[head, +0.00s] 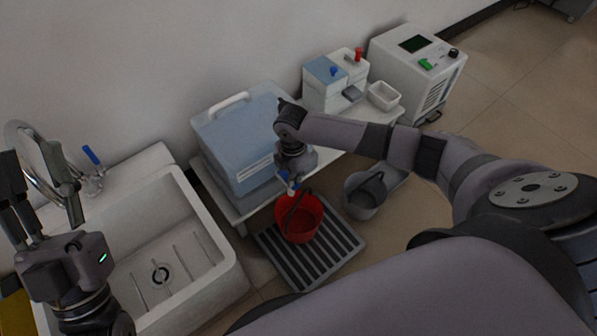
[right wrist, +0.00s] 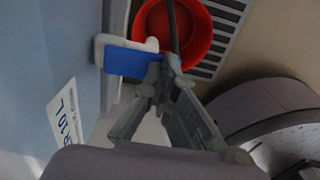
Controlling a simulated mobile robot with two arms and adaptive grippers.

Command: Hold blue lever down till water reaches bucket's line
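The red bucket (head: 299,229) stands on a slatted grate below the front of the blue water container (head: 238,150). The container's tap has a flat blue lever (right wrist: 126,62) on a white body (right wrist: 103,48). My right gripper (right wrist: 162,68) is shut, its fingertips together at the right end of the lever and appearing to touch it. In the head view this gripper (head: 292,183) is above the bucket and hides most of the tap. My left gripper (head: 34,165) is open and empty.
A white sink (head: 205,255) with a curved faucet and its own blue handle (head: 91,155) is at left. A grey bucket (head: 363,200) stands right of the red one. The grate (head: 335,240) has bare slats. A small dispenser (head: 325,80) and white machine (head: 400,65) stand behind.

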